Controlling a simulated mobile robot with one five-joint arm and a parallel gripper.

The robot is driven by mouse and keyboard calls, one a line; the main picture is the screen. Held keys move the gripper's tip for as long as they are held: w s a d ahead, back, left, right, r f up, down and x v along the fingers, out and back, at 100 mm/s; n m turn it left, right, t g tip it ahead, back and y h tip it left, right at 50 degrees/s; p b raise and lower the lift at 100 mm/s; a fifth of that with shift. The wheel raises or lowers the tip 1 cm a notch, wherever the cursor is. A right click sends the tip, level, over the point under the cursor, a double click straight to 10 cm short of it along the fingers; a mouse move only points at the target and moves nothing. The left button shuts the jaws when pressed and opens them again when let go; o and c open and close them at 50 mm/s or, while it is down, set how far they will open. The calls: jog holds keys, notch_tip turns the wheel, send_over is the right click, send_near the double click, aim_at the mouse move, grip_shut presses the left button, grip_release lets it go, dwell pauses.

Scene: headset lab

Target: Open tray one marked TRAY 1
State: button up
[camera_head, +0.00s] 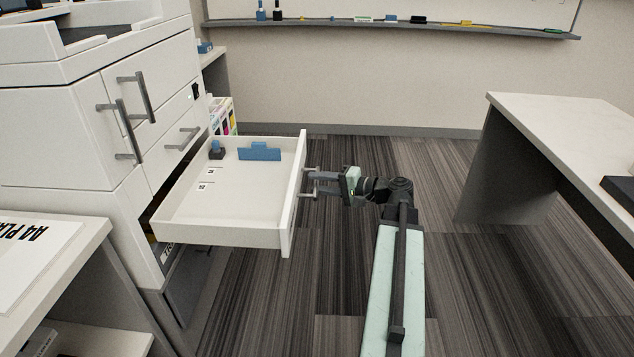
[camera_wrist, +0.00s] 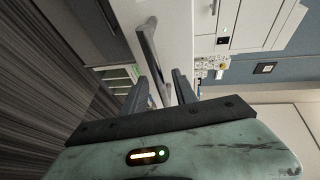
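A white drawer tray (camera_head: 230,200) is pulled far out of the white cabinet at the left in the head view. Its front panel (camera_head: 295,195) faces right and carries a grey bar handle (camera_head: 307,183). My gripper (camera_head: 320,184) is at this handle. In the wrist view the handle bar (camera_wrist: 149,45) runs down between the two fingers of my gripper (camera_wrist: 161,90), which stand apart. Contact between fingers and bar cannot be made out. No TRAY 1 marking is readable; a partly hidden dark-lettered label (camera_head: 168,254) shows below the tray.
In the tray lie a blue block (camera_head: 260,151), a small dark-and-blue item (camera_head: 216,150) and small marked labels. The cabinet (camera_head: 60,130) has other closed fronts with grey handles. A white table (camera_head: 560,120) stands right; another surface is front left. Striped floor (camera_head: 460,290) is clear between.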

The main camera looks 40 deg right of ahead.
jog(key=p+v, duration=0.1)
jog(key=v, duration=0.5)
jog(key=shift+s+d, duration=0.15)
jog(key=shift+s, duration=0.1)
